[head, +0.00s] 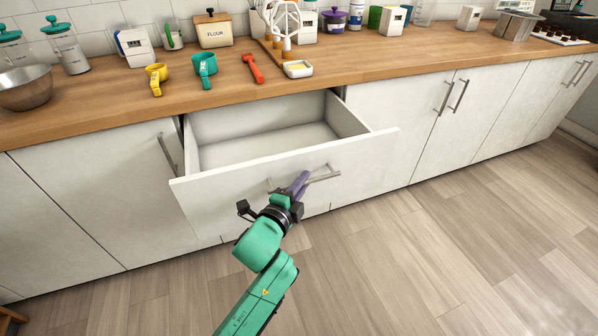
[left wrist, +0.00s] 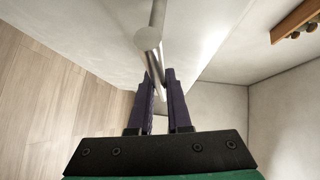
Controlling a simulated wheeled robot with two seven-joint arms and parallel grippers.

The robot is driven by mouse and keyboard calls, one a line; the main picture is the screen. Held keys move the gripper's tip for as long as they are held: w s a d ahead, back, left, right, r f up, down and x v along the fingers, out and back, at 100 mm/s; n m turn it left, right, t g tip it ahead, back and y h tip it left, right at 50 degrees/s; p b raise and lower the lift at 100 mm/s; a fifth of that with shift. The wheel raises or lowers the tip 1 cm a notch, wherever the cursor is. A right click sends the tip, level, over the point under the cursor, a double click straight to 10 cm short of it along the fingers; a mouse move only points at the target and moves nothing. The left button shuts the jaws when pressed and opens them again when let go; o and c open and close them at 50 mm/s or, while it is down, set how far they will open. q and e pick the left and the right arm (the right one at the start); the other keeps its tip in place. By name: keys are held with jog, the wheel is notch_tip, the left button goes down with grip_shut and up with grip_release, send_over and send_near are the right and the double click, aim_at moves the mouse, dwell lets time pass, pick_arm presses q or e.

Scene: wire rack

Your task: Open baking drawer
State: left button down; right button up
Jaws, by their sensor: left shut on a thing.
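The white baking drawer (head: 247,177) is pulled out from under the wooden counter in the head view. Its inside is empty where it shows. A grey bar handle (head: 325,173) runs across its front. My left gripper (head: 300,184) has purple fingers and is at the middle of this handle, shut on it. In the left wrist view the fingers (left wrist: 161,100) stand on both sides of the handle bar (left wrist: 155,50). The bar runs away from the camera between them. My right gripper is not in view.
The wooden floor (head: 440,250) in front is clear.

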pick_arm(q)
jog(key=shift+s+d+f, duration=0.1)
jog(key=shift+s+d, duration=0.05)
jog(key=shift+s, duration=0.4)
jog(key=c, duration=0.9)
grip_release()
jog(key=shift+w, duration=0.1)
jog(key=v, duration=1.4)
jog(key=shift+s, duration=0.35)
